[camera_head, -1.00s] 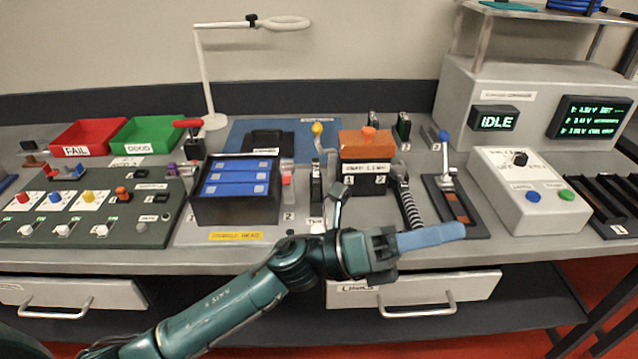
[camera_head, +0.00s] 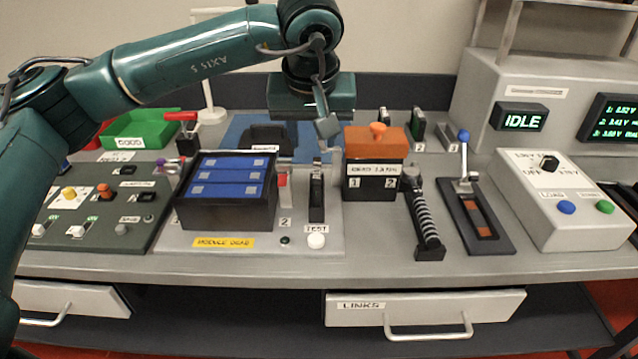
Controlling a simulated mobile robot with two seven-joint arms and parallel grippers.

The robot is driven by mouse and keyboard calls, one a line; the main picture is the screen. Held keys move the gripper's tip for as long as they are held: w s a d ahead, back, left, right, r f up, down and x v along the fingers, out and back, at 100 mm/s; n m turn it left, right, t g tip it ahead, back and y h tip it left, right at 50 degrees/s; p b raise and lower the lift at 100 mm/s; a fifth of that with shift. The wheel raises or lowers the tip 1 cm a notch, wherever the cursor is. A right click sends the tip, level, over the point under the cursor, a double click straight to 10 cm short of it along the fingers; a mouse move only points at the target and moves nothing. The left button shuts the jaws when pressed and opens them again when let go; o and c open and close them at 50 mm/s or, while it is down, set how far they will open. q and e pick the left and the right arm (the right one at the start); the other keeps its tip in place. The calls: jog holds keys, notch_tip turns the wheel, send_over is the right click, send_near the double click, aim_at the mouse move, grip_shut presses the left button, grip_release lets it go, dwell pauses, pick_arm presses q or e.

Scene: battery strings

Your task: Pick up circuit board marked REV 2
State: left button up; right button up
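I cannot make out a board marked REV 2; no such lettering is readable. My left gripper (camera_head: 314,106) hangs over the back of the bench, left of these parts and above the blue mat (camera_head: 234,137). Its fingertips are hidden behind its own body and wrist, so its opening and any load cannot be seen. My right gripper is out of view.
A black box (camera_head: 226,216) with blue modules stands below my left arm. An orange-topped block (camera_head: 374,143), a coiled part (camera_head: 428,225) and a blue-knobbed lever (camera_head: 464,140) stand to the right. A green bin (camera_head: 140,128) is at left. The front bench strip is clear.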

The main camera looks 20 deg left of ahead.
aim_at(317, 171)
pick_arm(q)
jog(key=x, duration=0.7)
jog(key=shift+p+x, duration=0.65)
jog(key=shift+x, duration=2.2)
jog(key=shift+d, duration=0.25)
jog(key=shift+c, duration=0.6)
jog(key=shift+w, duration=0.1)
grip_shut()
